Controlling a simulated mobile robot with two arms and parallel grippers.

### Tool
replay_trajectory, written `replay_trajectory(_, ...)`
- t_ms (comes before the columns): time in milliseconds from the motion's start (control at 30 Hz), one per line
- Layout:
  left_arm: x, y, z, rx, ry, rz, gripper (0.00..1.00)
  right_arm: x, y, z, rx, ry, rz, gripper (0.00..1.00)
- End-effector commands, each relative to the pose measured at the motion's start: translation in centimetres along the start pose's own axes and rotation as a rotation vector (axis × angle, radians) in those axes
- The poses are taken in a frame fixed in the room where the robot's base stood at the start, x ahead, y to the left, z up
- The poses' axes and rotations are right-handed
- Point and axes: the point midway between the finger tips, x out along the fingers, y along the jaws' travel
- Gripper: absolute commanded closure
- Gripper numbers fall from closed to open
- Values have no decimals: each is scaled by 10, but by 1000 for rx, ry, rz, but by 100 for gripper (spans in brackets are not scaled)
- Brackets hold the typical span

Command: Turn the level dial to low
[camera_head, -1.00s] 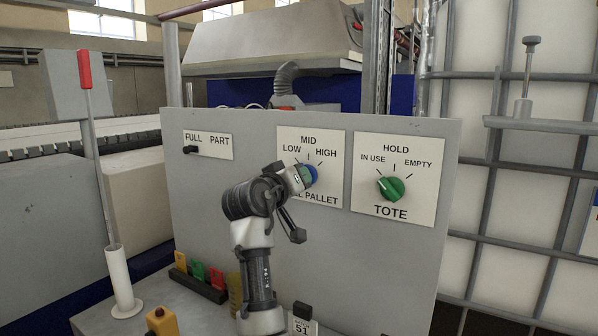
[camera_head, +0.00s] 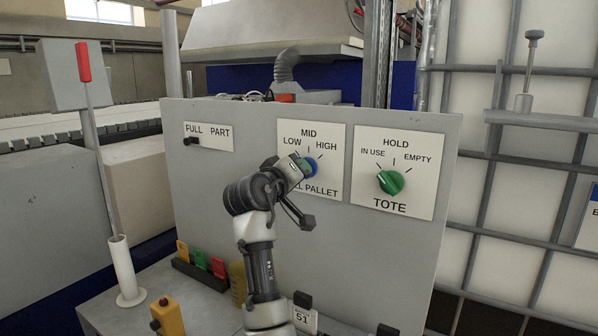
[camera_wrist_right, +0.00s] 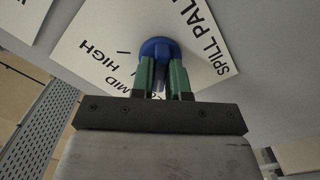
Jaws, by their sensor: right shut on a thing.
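The level dial is a blue knob (camera_head: 309,168) on a white plate (camera_head: 328,140) marked LOW, MID, HIGH, with a partly covered line ending in "PALLET". In the right wrist view the plate reads SPILL PALLET, and the blue knob (camera_wrist_right: 157,48) sits between two green fingertips. My right gripper (camera_head: 302,166) is shut on the knob, and its arm comes up from below. The wrist view shows the same gripper (camera_wrist_right: 162,76) with a finger on each side of the knob's grip. The pointer direction cannot be made out. My left gripper is not in view.
A green TOTE dial (camera_head: 391,182) is on the plate to the right. A small FULL/PART switch (camera_head: 191,141) is at the panel's left. Coloured tags (camera_head: 200,259) and a yellow box (camera_head: 167,318) stand on the ledge below. A red-tipped lever (camera_head: 84,62) rises at left.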

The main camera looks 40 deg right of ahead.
Motion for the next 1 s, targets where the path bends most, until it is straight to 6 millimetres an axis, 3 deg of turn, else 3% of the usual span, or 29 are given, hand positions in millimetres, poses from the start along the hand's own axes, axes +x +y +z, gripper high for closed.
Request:
replay_trajectory(33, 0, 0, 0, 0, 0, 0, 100, 0, 0, -1, -5, 3, 2, 100)
replay_trajectory(67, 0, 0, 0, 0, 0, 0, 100, 0, 0, -1, -5, 3, 2, 83)
replay_trajectory(233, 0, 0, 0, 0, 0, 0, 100, 0, 0, 0, -3, 2, 1, 60)
replay_trajectory(567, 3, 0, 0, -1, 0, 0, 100, -5, -1, 0, 0, 2, 0, 60)
replay_trajectory(1000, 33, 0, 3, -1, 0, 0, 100, -84, -3, 2, 2, 3, -1, 60)
